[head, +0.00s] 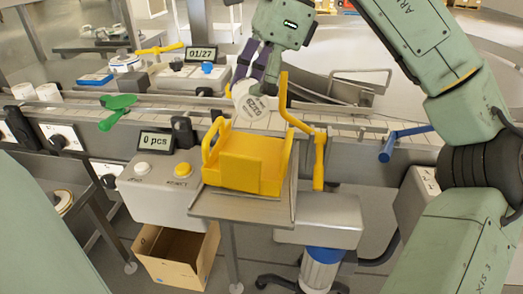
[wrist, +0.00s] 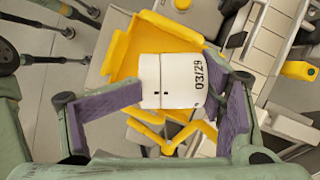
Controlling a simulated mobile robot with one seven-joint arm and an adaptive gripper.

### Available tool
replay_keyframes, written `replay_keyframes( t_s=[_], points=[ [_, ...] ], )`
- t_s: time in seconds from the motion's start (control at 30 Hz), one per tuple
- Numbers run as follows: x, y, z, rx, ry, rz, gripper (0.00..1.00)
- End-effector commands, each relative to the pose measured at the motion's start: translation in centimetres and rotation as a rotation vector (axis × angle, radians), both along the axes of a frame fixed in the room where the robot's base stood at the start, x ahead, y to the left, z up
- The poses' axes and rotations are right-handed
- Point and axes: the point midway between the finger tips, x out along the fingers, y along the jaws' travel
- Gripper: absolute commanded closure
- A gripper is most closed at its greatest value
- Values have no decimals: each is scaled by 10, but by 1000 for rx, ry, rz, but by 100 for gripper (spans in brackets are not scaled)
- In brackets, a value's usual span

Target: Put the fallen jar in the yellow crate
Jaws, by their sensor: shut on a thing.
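A white jar (head: 252,106) with dark printing is in my gripper (head: 248,82), just behind the yellow crate and over the conveyor. It is tilted in the head view. In the wrist view the jar (wrist: 168,78) shows the print "03/29" and lies between the purple finger pads of my gripper (wrist: 172,104). The yellow crate (head: 240,172) stands on a small metal shelf in front of the conveyor. In the wrist view the crate (wrist: 122,62) lies behind the jar, which hides part of it. Fingers and jar hide part of the grip.
A yellow bent handle (head: 318,160) stands just right of the crate. A control box (head: 160,190) with a "0 pcs" display is left of it. A green lever (head: 117,108) and a blue handle (head: 402,142) stick out along the conveyor. An open cardboard box (head: 178,252) sits below.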

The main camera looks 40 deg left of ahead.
Motion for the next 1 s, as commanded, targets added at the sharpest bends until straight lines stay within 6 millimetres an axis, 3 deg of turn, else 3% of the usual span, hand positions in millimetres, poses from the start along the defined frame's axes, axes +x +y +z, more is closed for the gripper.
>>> replay_keyframes(
  t_s=[0.2,0.43,0.6,1.0],
  points=[
    [0,-1,-41,0,3,1,72],
    [0,0,-60,0,2,-1,72],
    [0,-1,-84,-1,3,-1,72],
    [0,0,-93,0,1,-1,72]
  ],
)
